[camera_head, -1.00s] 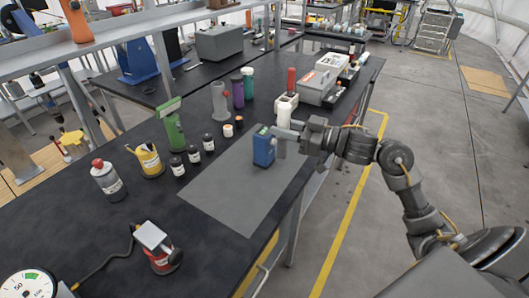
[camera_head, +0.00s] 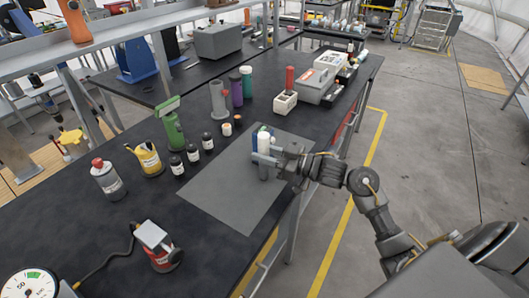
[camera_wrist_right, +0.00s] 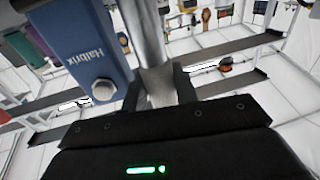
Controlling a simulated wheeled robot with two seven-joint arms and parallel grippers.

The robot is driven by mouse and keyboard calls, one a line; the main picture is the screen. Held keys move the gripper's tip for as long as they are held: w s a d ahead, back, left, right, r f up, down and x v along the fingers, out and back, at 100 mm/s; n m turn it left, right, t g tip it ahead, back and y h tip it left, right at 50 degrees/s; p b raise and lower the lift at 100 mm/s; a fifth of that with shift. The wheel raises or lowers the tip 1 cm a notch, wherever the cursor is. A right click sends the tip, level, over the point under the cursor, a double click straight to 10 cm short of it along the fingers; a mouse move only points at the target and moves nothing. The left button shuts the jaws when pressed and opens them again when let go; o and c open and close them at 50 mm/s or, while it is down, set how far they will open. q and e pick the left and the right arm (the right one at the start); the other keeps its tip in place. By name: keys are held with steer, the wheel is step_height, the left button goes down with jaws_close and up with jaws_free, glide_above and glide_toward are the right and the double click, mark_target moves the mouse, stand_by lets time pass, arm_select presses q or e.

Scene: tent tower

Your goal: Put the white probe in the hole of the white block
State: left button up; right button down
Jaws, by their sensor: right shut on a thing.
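My right gripper (camera_head: 272,160) is shut on the white probe (camera_head: 264,142) and holds it upright over the grey mat, its white part up and a grey part below. In the right wrist view the held probe (camera_wrist_right: 151,45) looks grey and stands between the fingers. The white block (camera_head: 285,102) stands on the bench beyond the mat, apart from the probe, with dark openings in its top. My left gripper is not in view.
A blue Halbrix device (camera_wrist_right: 85,50) stands close beside the held probe, mostly hidden behind it in the head view. The grey mat (camera_head: 230,195) is otherwise bare. Small dark bottles (camera_head: 193,153) stand left of it. A grey case (camera_head: 315,87) stands beyond the block.

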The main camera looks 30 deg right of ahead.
steer(key=shift+f, duration=0.15)
steer(key=c, duration=1.4)
jaws_free()
steer(key=shift+o, duration=0.2)
